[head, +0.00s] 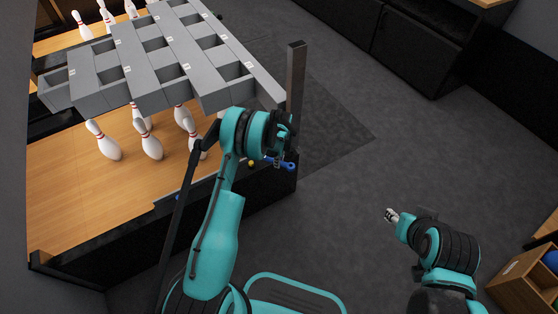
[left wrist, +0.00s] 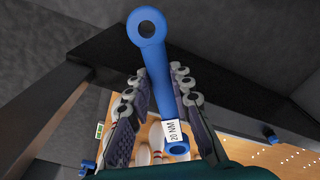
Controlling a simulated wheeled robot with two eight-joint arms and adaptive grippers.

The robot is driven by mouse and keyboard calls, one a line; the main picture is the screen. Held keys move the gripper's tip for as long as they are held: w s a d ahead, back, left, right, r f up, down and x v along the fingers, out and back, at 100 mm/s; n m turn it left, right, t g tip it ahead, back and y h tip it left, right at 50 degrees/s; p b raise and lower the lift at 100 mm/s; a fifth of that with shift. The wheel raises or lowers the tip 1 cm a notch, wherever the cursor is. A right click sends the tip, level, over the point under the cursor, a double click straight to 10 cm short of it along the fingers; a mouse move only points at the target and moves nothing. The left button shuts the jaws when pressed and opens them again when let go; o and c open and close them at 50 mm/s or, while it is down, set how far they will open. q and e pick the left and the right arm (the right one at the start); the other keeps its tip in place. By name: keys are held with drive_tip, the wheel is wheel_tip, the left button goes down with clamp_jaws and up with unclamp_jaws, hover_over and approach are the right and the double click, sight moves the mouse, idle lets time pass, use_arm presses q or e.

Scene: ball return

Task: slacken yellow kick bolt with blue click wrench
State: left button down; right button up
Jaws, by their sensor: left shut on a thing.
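The blue click wrench (head: 287,164) is in my left gripper (head: 277,154) at the right end of the dark lane frame. In the left wrist view the wrench (left wrist: 158,75) lies between the two fingers (left wrist: 160,105), with a ring end pointing away and a white "20 NM" label near its other ring end. A small yellow spot (head: 251,162), which looks like the kick bolt, shows just left of the gripper. I cannot see the wrench seated on it. My right gripper (head: 391,214) hangs over the floor at the right, apart from everything; its finger state is too small to tell.
The grey pin rack (head: 150,58) spans the lane above several white pins (head: 103,142). A dark upright post (head: 296,80) stands close behind my left gripper. A wooden box (head: 525,280) with a blue ball (head: 551,260) is at lower right. The grey floor between is clear.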

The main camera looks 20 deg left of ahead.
use_arm(q)
drive_tip(key=shift+f, duration=4)
drive_tip(key=w+n, duration=0.3)
drive_tip(key=w, duration=0.1)
drive_tip(key=shift+w+a, duration=0.1)
drive_tip(key=shift+w, duration=0.05)
drive_tip(key=shift+s+m, duration=0.9)
drive_tip(key=shift+s, duration=0.4)
drive_tip(key=shift+r, duration=0.45)
